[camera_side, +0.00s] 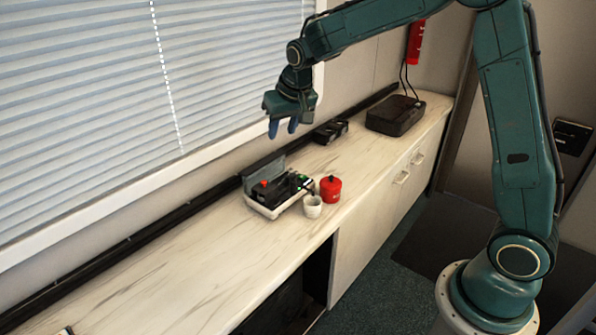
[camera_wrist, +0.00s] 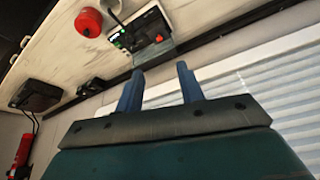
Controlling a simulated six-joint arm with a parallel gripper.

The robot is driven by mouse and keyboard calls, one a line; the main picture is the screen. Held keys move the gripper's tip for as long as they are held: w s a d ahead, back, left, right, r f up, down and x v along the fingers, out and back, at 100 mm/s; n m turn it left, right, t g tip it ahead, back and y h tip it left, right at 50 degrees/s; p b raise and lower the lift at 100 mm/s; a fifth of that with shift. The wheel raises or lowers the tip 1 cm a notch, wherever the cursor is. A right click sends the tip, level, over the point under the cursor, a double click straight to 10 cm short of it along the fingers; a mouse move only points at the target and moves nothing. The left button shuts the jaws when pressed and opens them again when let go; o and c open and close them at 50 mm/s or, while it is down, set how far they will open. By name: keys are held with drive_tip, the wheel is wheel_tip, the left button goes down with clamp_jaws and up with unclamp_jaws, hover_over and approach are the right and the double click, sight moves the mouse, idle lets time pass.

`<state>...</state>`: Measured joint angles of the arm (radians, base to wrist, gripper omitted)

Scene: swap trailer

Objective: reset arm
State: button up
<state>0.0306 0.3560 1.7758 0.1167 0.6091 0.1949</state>
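My gripper (camera_side: 283,128) is raised above the counter, near the window blinds, with its fingers pointing down. In the wrist view my gripper (camera_wrist: 160,88) shows two blue fingers set apart with nothing between them. It is open and empty. It is clear of the things on the counter, which lie lower down.
A pale counter (camera_side: 150,290) runs along the window. The counter's left part is largely clear.

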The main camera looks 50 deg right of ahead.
drive_tip(key=s+a+r+n, duration=0.1)
drive_tip(key=s+r, duration=0.4)
drive_tip(key=s, duration=0.4)
drive_tip(key=s+a+r+n, duration=0.15)
drive_tip(key=s+r, duration=0.25)
drive_tip(key=s, duration=0.5)
drive_tip(key=s+a+f+n+t+y, duration=0.1)
drive_tip(key=s, duration=1.4)
drive_tip(key=shift+s+a+f, duration=0.2)
drive_tip(key=shift+a, duration=0.15)
drive_tip(key=shift+w, duration=0.1)
drive_tip(key=shift+c, duration=0.2)
